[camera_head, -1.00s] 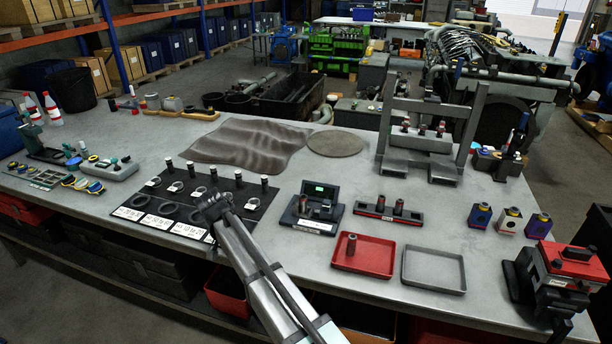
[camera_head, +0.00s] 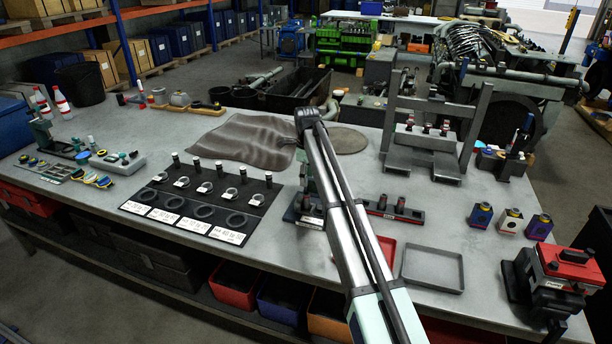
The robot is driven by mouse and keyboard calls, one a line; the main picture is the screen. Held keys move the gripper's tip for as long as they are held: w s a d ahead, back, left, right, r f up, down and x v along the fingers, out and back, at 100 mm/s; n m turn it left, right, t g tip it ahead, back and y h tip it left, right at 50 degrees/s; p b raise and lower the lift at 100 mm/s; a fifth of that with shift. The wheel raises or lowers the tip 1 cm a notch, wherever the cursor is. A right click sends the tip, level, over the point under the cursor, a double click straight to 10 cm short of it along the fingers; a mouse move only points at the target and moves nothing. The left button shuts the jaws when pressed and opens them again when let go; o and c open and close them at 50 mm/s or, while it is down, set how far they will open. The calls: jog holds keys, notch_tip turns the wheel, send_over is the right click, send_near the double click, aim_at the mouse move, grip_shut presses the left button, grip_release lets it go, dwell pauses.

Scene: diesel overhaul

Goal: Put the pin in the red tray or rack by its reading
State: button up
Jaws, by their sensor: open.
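The red tray (camera_head: 388,248) lies at the front right of the bench; my arm covers its left part, and any pin in it is hidden. The dark rack (camera_head: 412,213) with a red strip stands behind the tray and holds two upright pins, one a brown pin (camera_head: 382,202). The dark measuring gauge (camera_head: 291,215) is left of my arm, with a short brown cylinder (camera_head: 305,203) upright on it. Its display is hidden behind my arm. My arm reaches over the gauge area, and I cannot make out my gripper's fingers behind it.
A grey tray (camera_head: 432,269) lies right of the red one. A black mat (camera_head: 216,187) with rings and upright pins is at left. A metal press frame (camera_head: 432,150) stands behind the rack. Three small blocks (camera_head: 510,221) and a red vise (camera_head: 563,262) are at right.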

aim_at(307, 193)
jog(key=shift+f+b, duration=1.5)
jog(key=shift+f, duration=2.65)
grip_shut()
jog(key=shift+r, duration=0.1)
jog(key=shift+r+p, duration=1.55)
jog(key=shift+r, duration=1.7)
